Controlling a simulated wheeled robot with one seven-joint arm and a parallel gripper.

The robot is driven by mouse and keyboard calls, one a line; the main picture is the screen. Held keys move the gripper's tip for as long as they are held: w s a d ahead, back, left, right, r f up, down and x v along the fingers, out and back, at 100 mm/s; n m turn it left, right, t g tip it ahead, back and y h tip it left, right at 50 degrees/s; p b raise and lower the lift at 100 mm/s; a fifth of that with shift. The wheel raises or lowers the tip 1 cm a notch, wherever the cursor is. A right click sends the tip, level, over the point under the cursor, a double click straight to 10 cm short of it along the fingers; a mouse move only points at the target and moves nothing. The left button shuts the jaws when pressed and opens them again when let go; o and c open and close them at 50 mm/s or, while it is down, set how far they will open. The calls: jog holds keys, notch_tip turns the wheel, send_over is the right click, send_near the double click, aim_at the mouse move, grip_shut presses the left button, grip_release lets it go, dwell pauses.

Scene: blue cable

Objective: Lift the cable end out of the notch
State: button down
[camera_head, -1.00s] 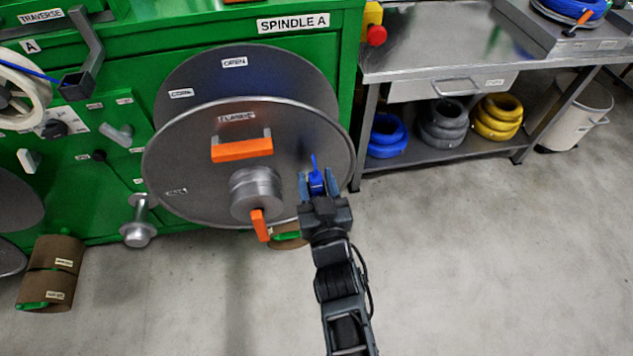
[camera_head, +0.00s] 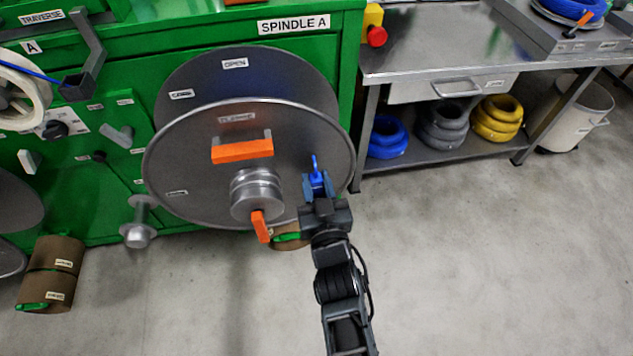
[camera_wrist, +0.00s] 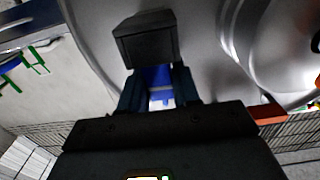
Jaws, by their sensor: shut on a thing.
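My gripper (camera_head: 317,186) is in front of the lower right part of the large grey flange (camera_head: 200,150) of the spindle A reel. Its jaws are shut on the blue cable end (camera_head: 315,165), which sticks up past the fingertips against the flange. In the wrist view the blue cable end (camera_wrist: 157,76) shows between the two dark fingers, with a dark block beyond it. I cannot make out the notch, or whether the cable end sits in it.
An orange flange handle (camera_head: 242,150) and a grey hub with an orange lever (camera_head: 260,225) are left of my gripper. A steel bench (camera_head: 430,50) with coils below stands at the right.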

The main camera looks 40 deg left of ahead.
jog(key=shift+r+p, duration=0.9)
jog(key=shift+r, duration=0.15)
dwell(1.4)
jog(key=shift+r+p, duration=2.55)
jog(key=shift+r, duration=0.2)
